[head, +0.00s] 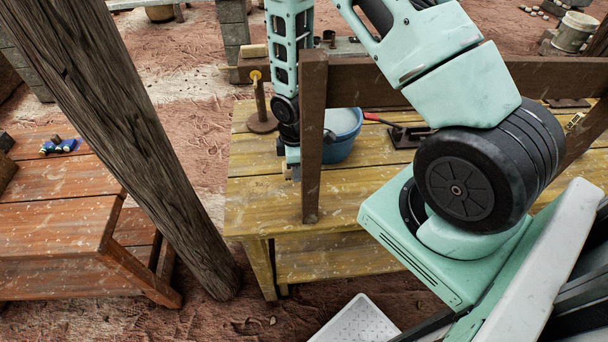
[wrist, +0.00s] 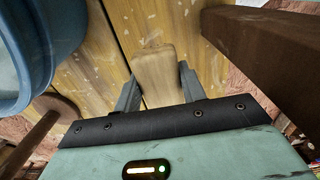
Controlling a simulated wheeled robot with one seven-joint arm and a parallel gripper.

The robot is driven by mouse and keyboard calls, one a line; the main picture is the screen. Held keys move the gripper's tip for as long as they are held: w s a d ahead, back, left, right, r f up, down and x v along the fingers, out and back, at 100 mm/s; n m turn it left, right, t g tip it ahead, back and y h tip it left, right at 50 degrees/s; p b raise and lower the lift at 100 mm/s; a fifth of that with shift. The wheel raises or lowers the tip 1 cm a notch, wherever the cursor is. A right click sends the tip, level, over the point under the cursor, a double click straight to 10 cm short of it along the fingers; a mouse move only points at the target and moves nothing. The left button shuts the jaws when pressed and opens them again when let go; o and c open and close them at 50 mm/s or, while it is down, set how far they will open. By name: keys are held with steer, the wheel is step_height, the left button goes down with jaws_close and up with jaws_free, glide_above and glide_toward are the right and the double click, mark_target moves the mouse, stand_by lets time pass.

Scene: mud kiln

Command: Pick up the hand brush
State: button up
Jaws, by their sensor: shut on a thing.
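In the wrist view the hand brush (wrist: 157,76) shows as a pale wooden block with a rounded end. It sits between the two fingers of my gripper (wrist: 158,88), which are shut on it from both sides. Yellowish table planks lie behind it. I cannot tell whether the brush touches the planks, and its bristles are not visible. In the head view my gripper (head: 292,166) points down over the yellow wooden table (head: 258,200), just left of a dark upright post. The brush is mostly hidden there.
A blue bucket (head: 341,140) stands close behind the dark post (head: 313,140). A wooden stand with an upright rod (head: 262,118) is left of my arm. A red-handled tool (head: 385,122) lies further right. A thick wooden pole (head: 130,130) leans at left. A white tray (head: 357,322) lies below.

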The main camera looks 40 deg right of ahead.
steer(key=w+a+b, duration=0.5)
steer(key=w+a, duration=0.4)
steer(key=a, duration=0.5)
steer(key=shift+w+a+b, duration=0.2)
steer(key=shift+w+b, duration=0.1)
steer(key=shift+w, duration=0.1)
